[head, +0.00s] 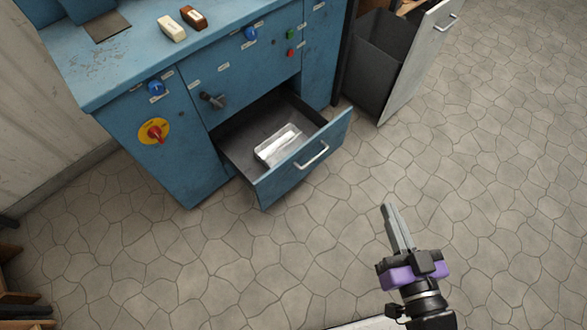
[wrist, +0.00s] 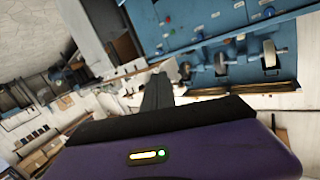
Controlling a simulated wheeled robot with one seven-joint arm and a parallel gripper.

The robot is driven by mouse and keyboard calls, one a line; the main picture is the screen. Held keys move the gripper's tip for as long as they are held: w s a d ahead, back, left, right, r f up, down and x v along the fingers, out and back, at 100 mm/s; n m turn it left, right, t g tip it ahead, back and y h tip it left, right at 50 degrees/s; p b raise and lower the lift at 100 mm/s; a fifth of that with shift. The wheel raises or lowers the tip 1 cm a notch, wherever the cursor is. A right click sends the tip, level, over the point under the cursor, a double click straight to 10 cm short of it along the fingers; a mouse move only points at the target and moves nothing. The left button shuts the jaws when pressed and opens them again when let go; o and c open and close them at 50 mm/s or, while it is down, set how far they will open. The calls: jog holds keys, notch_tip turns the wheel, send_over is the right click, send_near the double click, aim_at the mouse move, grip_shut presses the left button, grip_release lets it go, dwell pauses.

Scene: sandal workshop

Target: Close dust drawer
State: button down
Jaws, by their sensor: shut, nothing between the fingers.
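The dust drawer (head: 305,164) is pulled out of the blue machine cabinet (head: 160,190). It has a blue front with a silver bar handle (head: 312,155), and a clear-and-white packet (head: 278,145) lies inside. My gripper (head: 391,208) is in front of the drawer, to the right and below it in the head view, apart from it. Its fingers are together and empty, pointing up the picture. In the wrist view the closed fingers (wrist: 158,85) show ahead of the purple gripper body, with the tilted blue machine beyond.
A dark bin (head: 372,75) with an open pale door panel (head: 415,60) stands right of the cabinet. Two brushes or blocks (head: 172,28) lie on the cabinet top. Wooden shelving (head: 15,280) is at the lower left. The stone floor around the drawer is clear.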

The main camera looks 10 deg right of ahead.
jog(key=w+d+f+m+g+b, duration=0.1)
jog(key=w+d+f+m+b, duration=0.15)
jog(key=w+f, duration=0.8)
jog(key=m+g+y+b, duration=0.3)
jog(key=m+g+y, duration=0.2)
jog(key=m+y, duration=0.2)
send_near(286, 162)
jog(key=b+x, duration=0.1)
jog(key=x, duration=0.1)
jog(key=f+b+x, duration=0.1)
jog(key=b+x, duration=0.1)
jog(key=x, duration=0.1)
jog(key=shift+s+d, duration=0.1)
jog(key=shift+d, duration=0.1)
jog(key=shift+w+a, duration=0.4)
jog(key=shift+w, duration=0.25)
